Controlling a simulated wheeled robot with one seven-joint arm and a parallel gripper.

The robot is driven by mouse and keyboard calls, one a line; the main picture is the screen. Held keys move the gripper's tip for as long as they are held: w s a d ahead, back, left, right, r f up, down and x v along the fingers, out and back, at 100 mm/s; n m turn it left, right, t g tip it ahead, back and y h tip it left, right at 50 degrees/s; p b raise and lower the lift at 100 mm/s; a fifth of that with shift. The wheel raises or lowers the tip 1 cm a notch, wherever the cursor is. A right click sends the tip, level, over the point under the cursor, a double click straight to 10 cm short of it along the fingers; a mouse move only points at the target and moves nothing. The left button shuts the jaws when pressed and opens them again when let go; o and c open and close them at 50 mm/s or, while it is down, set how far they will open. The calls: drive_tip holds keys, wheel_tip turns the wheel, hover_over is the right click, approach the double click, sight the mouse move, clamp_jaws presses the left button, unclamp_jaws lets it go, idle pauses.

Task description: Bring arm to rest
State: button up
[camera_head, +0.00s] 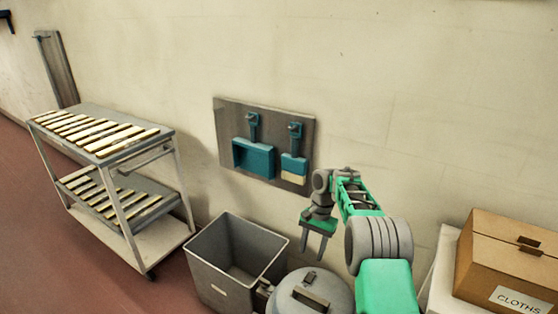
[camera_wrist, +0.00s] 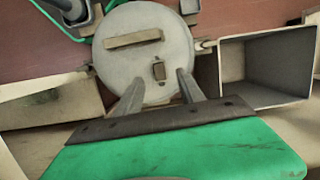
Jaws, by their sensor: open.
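My gripper (camera_head: 314,246) is at the end of my green and grey arm, in front of the wall. Its two fingers point down and stand apart, with nothing between them. In the wrist view my gripper (camera_wrist: 157,85) shows its two fingers over a round grey lid (camera_wrist: 147,22). The lid also shows in the head view (camera_head: 325,285), below and beside my gripper. The gripper looks apart from the lid and the bin.
An open grey bin (camera_head: 210,270) stands left of the lid. A wall panel (camera_head: 225,110) holds a blue dustpan (camera_head: 253,158) and brush (camera_head: 293,165). A slatted trolley (camera_head: 140,165) stands left. A cardboard box marked CLOTHS (camera_head: 500,255) is at right. Red floor is open at left.

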drive_tip(key=s+a+r+n+t+p, duration=0.1)
drive_tip(key=s+r+n+t+p, duration=0.1)
drive_tip(key=s+r, duration=0.7)
drive_tip(key=s+a+r+n+t+p, duration=0.1)
drive_tip(key=s+a+r+n+p, duration=0.3)
drive_tip(key=r, duration=0.8)
drive_tip(key=s+d+t+h, duration=0.1)
drive_tip(key=s+d, duration=0.1)
drive_tip(key=s, duration=0.6)
drive_tip(key=s+d+r+t+p, duration=0.1)
drive_tip(key=s+d, duration=0.1)
drive_tip(key=s, duration=0.6)
drive_tip(key=shift+s+d+r+n+h, duration=0.15)
drive_tip(key=shift+s+d+n+h, duration=0.15)
drive_tip(key=shift+n+h, duration=0.1)
drive_tip(key=shift+c, duration=0.2)
